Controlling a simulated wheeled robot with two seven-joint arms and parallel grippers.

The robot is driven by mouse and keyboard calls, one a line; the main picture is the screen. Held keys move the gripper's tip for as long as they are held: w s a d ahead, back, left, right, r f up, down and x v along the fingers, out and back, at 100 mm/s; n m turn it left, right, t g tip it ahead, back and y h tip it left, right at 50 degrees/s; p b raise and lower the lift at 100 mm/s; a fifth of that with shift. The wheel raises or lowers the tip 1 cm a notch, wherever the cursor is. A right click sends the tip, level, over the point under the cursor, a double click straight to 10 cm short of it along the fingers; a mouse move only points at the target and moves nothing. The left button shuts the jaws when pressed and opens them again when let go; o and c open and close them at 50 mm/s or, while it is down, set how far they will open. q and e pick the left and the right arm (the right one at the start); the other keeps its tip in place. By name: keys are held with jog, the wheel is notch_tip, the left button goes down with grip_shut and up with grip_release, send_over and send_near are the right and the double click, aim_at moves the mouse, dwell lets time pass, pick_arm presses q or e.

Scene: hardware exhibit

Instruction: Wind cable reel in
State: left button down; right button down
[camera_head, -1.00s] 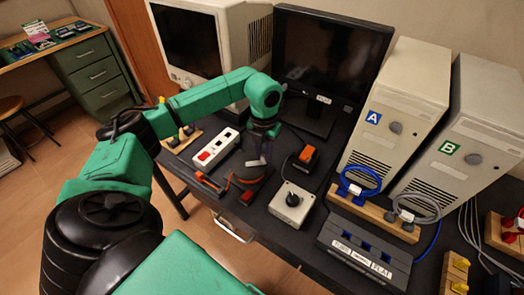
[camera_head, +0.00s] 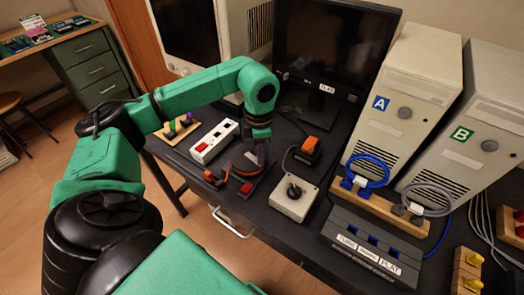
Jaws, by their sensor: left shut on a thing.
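The cable reel (camera_head: 236,168) lies low on the dark desk in the head view, with orange cable around it. A red block (camera_head: 246,189) sits at its front, and an orange-red cable end (camera_head: 212,178) lies at its left. My left gripper (camera_head: 262,158) points down over the right side of the reel. It is shut on a small part at the top of the reel, probably the crank knob, which the fingers mostly hide. My right gripper is not in view.
A white power strip (camera_head: 214,141) lies behind and left of the reel. A grey box with a black knob (camera_head: 294,197) and an orange-topped black device (camera_head: 307,149) stand at its right.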

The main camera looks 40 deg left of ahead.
pick_arm(q)
jog(key=shift+s+a+r+m+b, duration=0.1)
jog(key=shift+s+m+b, duration=0.3)
jog(key=shift+m, duration=0.6)
jog(key=c, duration=0.8)
grip_release()
jog(key=shift+o, duration=0.2)
notch_tip(320, 180, up, 7)
jog(key=shift+r, duration=0.1)
notch_tip(320, 180, up, 7)
jog(key=p, duration=0.2)
jog(key=shift+r+p, duration=0.2)
jog(key=shift+p, duration=0.15)
